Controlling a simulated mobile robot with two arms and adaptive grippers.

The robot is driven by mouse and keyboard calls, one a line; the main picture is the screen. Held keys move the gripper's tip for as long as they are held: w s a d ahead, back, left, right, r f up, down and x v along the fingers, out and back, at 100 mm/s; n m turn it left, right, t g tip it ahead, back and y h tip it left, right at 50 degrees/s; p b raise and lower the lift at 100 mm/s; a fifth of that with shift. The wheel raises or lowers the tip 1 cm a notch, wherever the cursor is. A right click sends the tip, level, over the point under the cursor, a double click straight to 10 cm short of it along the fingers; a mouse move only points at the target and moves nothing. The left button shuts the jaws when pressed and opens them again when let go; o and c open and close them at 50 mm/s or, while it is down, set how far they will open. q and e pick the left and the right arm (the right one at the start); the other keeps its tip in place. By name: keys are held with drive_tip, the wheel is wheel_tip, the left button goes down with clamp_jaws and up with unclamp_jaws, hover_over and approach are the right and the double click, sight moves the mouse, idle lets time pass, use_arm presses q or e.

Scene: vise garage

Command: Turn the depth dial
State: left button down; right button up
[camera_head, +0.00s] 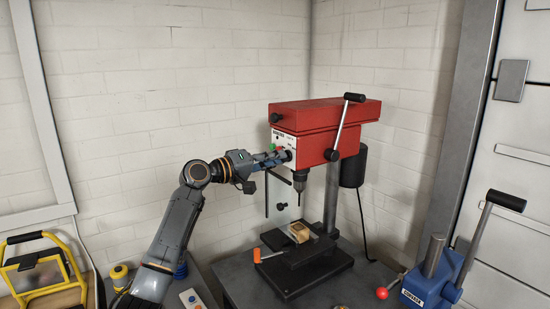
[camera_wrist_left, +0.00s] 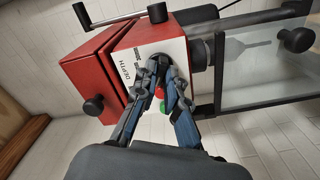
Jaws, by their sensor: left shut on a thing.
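The red drill press (camera_head: 325,115) stands on the bench, with a white front panel marked DEPTH in the left wrist view. The dark depth dial (camera_wrist_left: 161,61) sits on this panel and is mostly hidden by my fingers. My left gripper (camera_head: 283,157) reaches the panel from the left, and its fingertips are shut on the dial. In the left wrist view the two blue-grey fingers (camera_wrist_left: 164,70) close on it from both sides. My right gripper is in neither view.
Green (camera_wrist_left: 162,107) and red buttons lie close to my fingers. The drill chuck (camera_head: 299,180) hangs above a vise (camera_head: 298,250) holding a wooden block (camera_head: 299,232). A feed lever (camera_head: 343,124) sticks up at the right. A blue press (camera_head: 432,280) stands front right.

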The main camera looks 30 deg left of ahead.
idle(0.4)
use_arm(q)
drive_tip(key=c, duration=1.4)
unclamp_jaws()
drive_tip(key=v, duration=1.2)
